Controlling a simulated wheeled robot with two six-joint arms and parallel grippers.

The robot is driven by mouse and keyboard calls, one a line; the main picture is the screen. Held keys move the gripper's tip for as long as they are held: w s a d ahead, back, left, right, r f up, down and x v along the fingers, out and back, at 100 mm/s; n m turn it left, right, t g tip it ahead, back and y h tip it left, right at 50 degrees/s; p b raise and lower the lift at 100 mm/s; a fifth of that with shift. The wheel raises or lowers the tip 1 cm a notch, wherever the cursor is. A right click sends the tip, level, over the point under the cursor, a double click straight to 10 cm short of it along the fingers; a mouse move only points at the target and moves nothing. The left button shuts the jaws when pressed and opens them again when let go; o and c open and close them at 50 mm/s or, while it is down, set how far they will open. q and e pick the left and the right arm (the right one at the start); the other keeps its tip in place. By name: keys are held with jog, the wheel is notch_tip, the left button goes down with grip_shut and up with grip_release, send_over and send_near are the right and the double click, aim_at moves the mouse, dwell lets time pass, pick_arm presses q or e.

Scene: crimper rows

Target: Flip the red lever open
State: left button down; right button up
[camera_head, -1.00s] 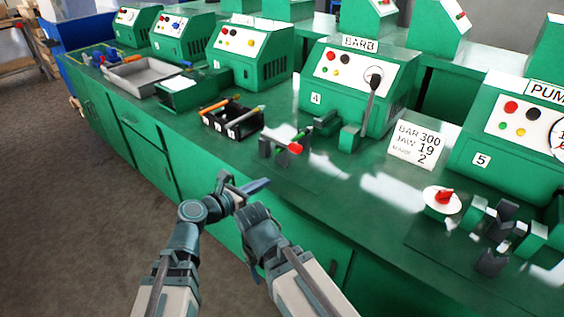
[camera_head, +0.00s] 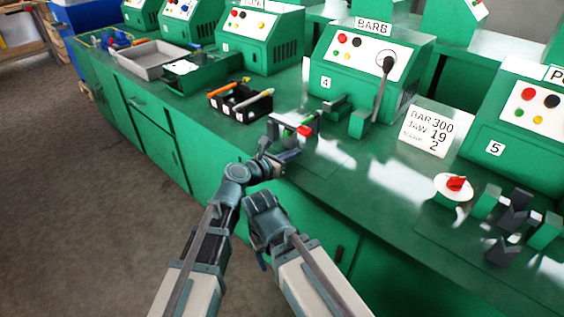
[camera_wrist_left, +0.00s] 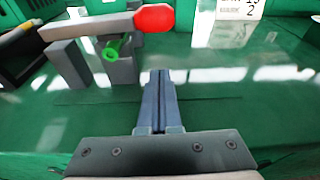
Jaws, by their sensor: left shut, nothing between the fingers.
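The red lever is a grey bar with a red end (camera_head: 304,131). It lies across a small dark grey fixture on the green bench in front of machine 4. In the left wrist view the red end (camera_wrist_left: 155,17) is at the top, and the bar lies about level over the grey blocks and a green tube (camera_wrist_left: 115,47). My left gripper (camera_head: 293,156) is shut and empty, just in front of the fixture. In the left wrist view its fingers (camera_wrist_left: 160,75) point at the bench below the red end, apart from it. My right gripper (camera_head: 262,260) hangs low before the bench front; its fingers are unclear.
A black bin (camera_head: 240,102) with orange and green pens is left of the fixture. Machine 4 (camera_head: 365,75) with a black-knobbed handle stands behind. A sign card (camera_head: 428,131) and a red knob on a white disc (camera_head: 455,184) are to the right.

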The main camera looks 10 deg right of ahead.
aim_at(302, 133)
pick_arm(q)
jog(key=shift+w+d+r+p, duration=0.15)
jog(key=shift+r+p, duration=0.2)
jog(key=shift+r, duration=0.2)
jog(key=shift+w+d+r+p, duration=0.15)
jog(key=shift+r+p, duration=0.2)
jog(key=shift+r, duration=0.25)
jog(key=shift+w+d+r+p, duration=0.15)
jog(key=shift+r+p, duration=0.2)
jog(key=shift+r, duration=0.2)
pick_arm(e)
jog(key=shift+r, duration=1.7)
pick_arm(q)
jog(key=shift+r, duration=0.15)
pick_arm(e)
jog(key=shift+r, duration=0.1)
pick_arm(q)
jog(key=shift+r+n+p, duration=0.3)
jog(key=shift+p, duration=0.1)
pick_arm(e)
jog(key=shift+r, duration=0.3)
